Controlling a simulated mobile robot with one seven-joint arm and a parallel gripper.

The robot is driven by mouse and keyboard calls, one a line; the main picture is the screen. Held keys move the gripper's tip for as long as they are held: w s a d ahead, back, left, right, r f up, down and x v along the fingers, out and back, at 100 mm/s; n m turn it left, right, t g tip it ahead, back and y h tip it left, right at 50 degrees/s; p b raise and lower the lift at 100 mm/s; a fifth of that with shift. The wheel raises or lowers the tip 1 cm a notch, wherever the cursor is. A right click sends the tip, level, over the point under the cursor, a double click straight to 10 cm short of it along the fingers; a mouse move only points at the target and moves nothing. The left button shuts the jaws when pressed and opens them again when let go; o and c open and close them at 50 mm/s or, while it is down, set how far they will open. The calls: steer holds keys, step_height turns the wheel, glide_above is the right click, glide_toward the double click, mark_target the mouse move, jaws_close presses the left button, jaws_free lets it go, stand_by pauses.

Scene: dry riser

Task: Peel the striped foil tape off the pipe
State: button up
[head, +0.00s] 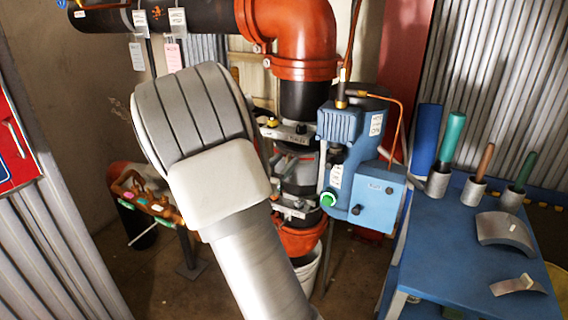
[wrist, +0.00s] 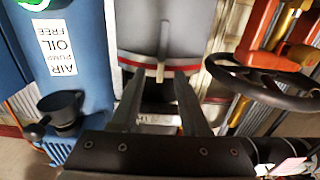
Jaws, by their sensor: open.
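The wrist view shows a grey, rounded pipe surface (wrist: 140,38) with a red stripe (wrist: 190,69) across its lower part. The stripe appears to belong to the foil tape, but I cannot make out the tape's edges or any loose end. My gripper (wrist: 158,76) is open and empty, with its two fingers apart in front of the striped part. I cannot tell whether the fingertips touch it. In the head view, the upright dark pipe section (head: 298,165) stands below the orange elbow (head: 300,38).
A blue pump (head: 352,150) stands close right of the pipe, and left in the wrist view (wrist: 62,75). A black handwheel (wrist: 265,83) is close on the wrist view's right. A blue table (head: 450,240) at right holds upright tubes and curved grey pieces.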

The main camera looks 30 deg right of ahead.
jaws_close()
steer(key=shift+s+a, duration=0.1)
steer(key=shift+a, duration=0.05)
stand_by(2.0)
steer(key=p+v, duration=0.1)
steer(key=v, duration=0.7)
steer(key=shift+a+p, duration=0.3)
steer(key=shift+p, duration=0.05)
stand_by(0.4)
steer(key=shift+s, duration=0.1)
stand_by(0.3)
